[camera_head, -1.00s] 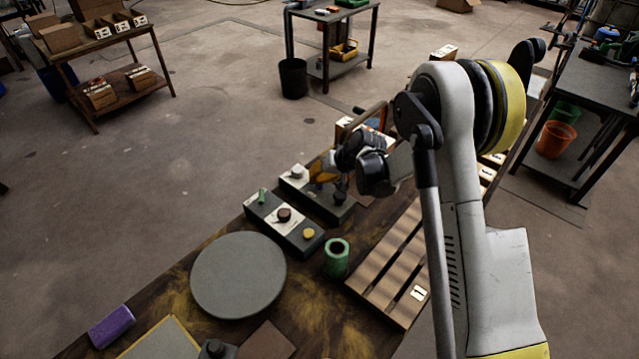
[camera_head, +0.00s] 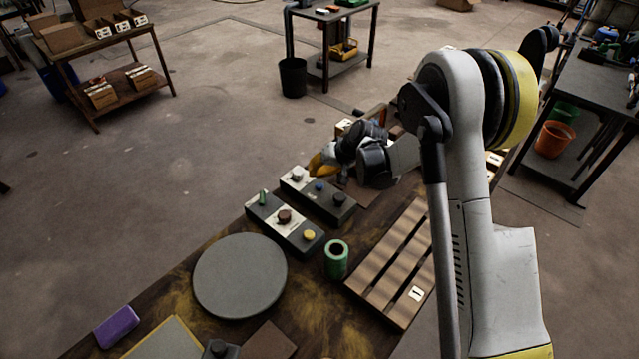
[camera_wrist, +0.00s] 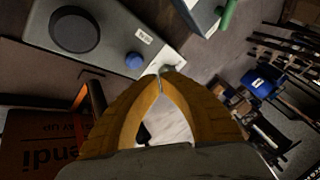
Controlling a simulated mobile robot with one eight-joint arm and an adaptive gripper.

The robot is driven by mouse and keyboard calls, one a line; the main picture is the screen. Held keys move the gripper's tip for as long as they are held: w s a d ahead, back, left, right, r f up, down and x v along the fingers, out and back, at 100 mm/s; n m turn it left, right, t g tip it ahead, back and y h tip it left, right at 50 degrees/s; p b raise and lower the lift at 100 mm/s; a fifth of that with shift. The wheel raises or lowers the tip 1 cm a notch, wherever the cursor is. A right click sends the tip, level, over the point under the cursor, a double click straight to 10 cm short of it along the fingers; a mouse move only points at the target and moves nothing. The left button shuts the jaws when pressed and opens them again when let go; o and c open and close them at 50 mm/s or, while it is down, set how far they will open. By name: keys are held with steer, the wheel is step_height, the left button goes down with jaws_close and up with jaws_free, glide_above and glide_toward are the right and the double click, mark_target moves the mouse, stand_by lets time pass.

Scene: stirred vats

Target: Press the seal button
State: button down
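Two control boxes stand on the table; I cannot read which button is the seal button. The rear box (camera_head: 331,203) has a pale knob (camera_head: 297,174), a blue button (camera_head: 319,186) and a black knob (camera_head: 339,199). The front box (camera_head: 294,237) has a green switch (camera_head: 263,197), a dark red button (camera_head: 284,216) and a yellow button (camera_head: 309,235). My gripper (camera_head: 316,167) is just behind the rear box, apart from the blue button. In the wrist view its yellow fingers (camera_wrist: 160,76) meet at the tips, empty, beside the blue button (camera_wrist: 134,61).
A round grey disc (camera_head: 240,275), a green cylinder (camera_head: 336,259) and a slatted wooden rack (camera_head: 392,265) are on the table near the boxes. A purple block (camera_head: 117,327) lies at the front left. A box with printing (camera_wrist: 40,140) is close to my fingers.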

step_height(320, 180, up, 3)
steer(key=shift+r+p, duration=0.15)
steer(key=shift+p, duration=0.55)
step_height(320, 180, up, 10)
steer(key=h, duration=0.1)
glide_above(316, 185)
steer(key=s+d, duration=0.3)
steer(key=s, duration=0.2)
steer(key=s+d+r+t+h, duration=0.1)
steer(key=s+d+r+h, duration=0.1)
steer(key=s+d+r, duration=0.5)
steer(key=s+d+r+h, duration=0.1)
steer(key=s+d, duration=0.1)
steer(key=s, duration=0.9)
steer(key=s+d+r+m+t+h, duration=0.1)
steer(key=s+d+r, duration=0.1)
steer(key=s, duration=1)
steer(key=shift+d+r+t+h, duration=0.15)
steer(key=shift+d+t+h, duration=0.2)
steer(key=shift+d, duration=0.35)
